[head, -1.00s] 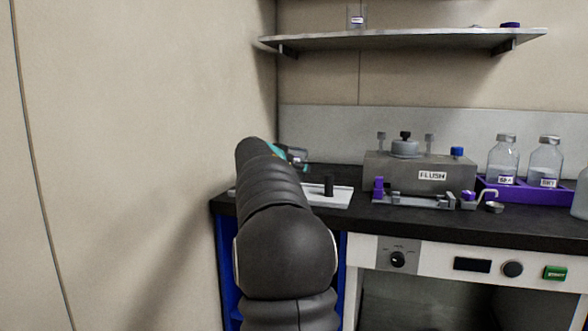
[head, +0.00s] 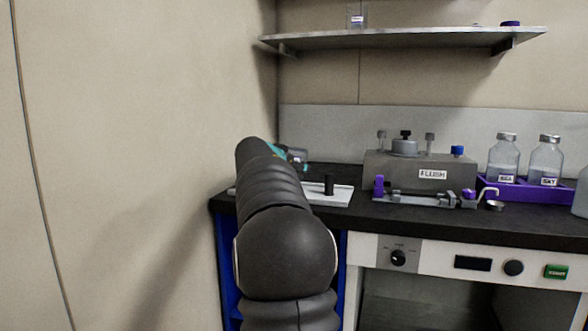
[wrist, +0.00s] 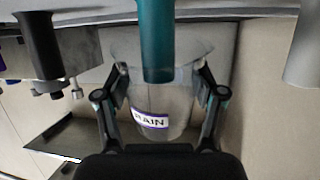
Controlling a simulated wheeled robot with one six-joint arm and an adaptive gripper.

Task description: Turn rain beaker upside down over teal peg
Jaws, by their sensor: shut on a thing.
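In the wrist view the clear rain beaker (wrist: 175,105), with a purple-edged label, sits between the fingers of my gripper (wrist: 163,75), which is shut on its sides. The picture is inverted, with the counter at the top; the beaker is upside down, mouth toward the counter. The teal peg (wrist: 155,40) overlaps the beaker's mouth, its tip showing against the beaker. I cannot tell if the tip is inside it or in front of it.
A dark peg (head: 329,185) stands on a white plate (head: 335,199). In the wrist view a pale peg (wrist: 305,50) is at right. The grey flush unit (head: 400,172) and bottles in a purple rack (head: 525,192) stand rightward. A wall is close on the left; a shelf (head: 400,40) hangs above.

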